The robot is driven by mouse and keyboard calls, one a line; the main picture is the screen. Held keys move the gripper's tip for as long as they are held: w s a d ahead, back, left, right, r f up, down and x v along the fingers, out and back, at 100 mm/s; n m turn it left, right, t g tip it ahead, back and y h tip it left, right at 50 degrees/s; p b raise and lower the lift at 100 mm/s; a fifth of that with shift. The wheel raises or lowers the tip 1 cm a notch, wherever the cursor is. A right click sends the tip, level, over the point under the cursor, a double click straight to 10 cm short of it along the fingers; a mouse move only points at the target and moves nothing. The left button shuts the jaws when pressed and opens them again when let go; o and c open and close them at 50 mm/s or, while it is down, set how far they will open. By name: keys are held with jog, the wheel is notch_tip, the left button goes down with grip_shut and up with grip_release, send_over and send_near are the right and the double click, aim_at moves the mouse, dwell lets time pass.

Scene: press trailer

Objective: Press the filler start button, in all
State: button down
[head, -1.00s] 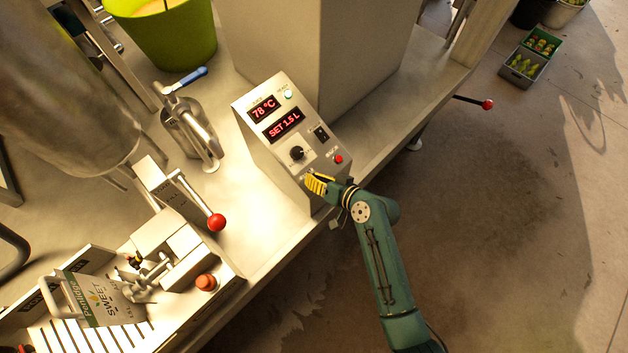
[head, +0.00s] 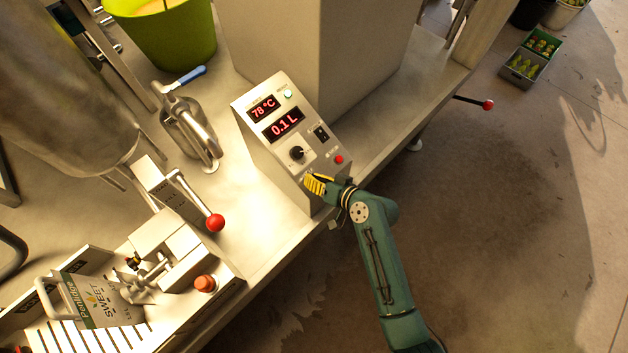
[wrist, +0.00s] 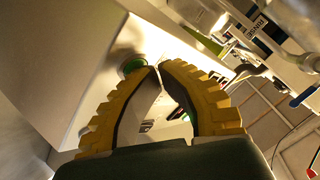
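The filler's control panel (head: 262,128) slopes towards me, with red displays reading 78 °C and 0.1 L. A small lamp (head: 288,94) at its top glows green. A black knob (head: 297,153), a black switch (head: 321,133) and a red button (head: 339,160) sit below the displays. My gripper (head: 309,182) is at the panel's lower edge. In the wrist view, a green button (wrist: 134,64) shows right beside my yellow fingertips (wrist: 160,67), which meet with nothing between them. I cannot tell whether they touch it. In the head view, my gripper hides this button.
A lever with a red ball (head: 215,222) and a red-orange button (head: 205,284) stand left of the panel. A labelled pouch (head: 95,298) lies in the station at lower left.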

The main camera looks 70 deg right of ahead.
jog(key=shift+s+a+r+p, duration=0.2)
jog(key=shift+s+r+p, duration=0.15)
jog(key=shift+r+p, duration=0.35)
jog(key=r+p, duration=0.1)
jog(key=s+r+p, duration=0.1)
jog(key=r, duration=0.1)
jog(key=s+a+r+p, duration=0.1)
jog(key=p, duration=0.1)
jog(key=shift+s+r, duration=0.1)
jog(key=shift+r, duration=0.1)
dwell(0.7)
